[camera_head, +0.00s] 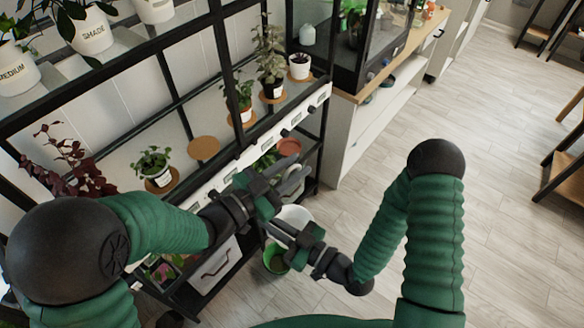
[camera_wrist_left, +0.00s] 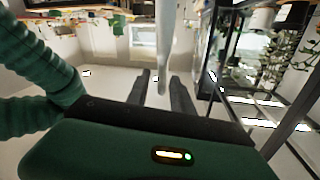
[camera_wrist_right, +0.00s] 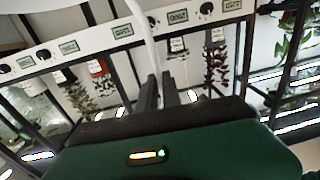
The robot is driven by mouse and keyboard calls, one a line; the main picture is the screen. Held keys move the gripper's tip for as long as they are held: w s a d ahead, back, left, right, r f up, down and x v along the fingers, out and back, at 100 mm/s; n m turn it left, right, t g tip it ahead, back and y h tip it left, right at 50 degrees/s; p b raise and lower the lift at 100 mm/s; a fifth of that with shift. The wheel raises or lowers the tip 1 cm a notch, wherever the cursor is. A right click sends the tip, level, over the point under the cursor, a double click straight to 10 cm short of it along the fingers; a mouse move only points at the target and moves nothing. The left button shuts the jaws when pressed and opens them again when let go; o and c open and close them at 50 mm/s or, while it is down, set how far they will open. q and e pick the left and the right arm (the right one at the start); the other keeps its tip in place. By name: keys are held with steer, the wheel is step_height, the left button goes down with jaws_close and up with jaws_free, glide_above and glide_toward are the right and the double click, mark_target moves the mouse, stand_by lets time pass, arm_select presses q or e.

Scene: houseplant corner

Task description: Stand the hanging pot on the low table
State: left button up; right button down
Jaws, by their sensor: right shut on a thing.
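A white rounded thing (camera_head: 296,214), apparently the hanging pot, is partly hidden behind my grippers in the head view. My right gripper (camera_head: 272,228) is shut on a white curved strip (camera_wrist_right: 143,28), which looks like its hanger. In the left wrist view a white upright strip (camera_wrist_left: 164,40) reaches down between the fingers of my left gripper (camera_wrist_left: 162,82). In the head view the left gripper (camera_head: 287,172) has its fingers apart, just above the right one. I cannot tell whether it touches the strip. I cannot make out the low table for certain.
A black-framed plant rack (camera_head: 222,70) with potted plants stands close at the left. A green bucket (camera_head: 275,262) is below the grippers. A wood-topped white cabinet (camera_head: 372,125) stands behind. Wooden furniture (camera_head: 565,178) is at the right edge. The floor (camera_head: 500,130) between is clear.

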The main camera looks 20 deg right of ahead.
arm_select(q)
jaws_close()
steer(key=shift+w, duration=0.1)
stand_by(1.0)
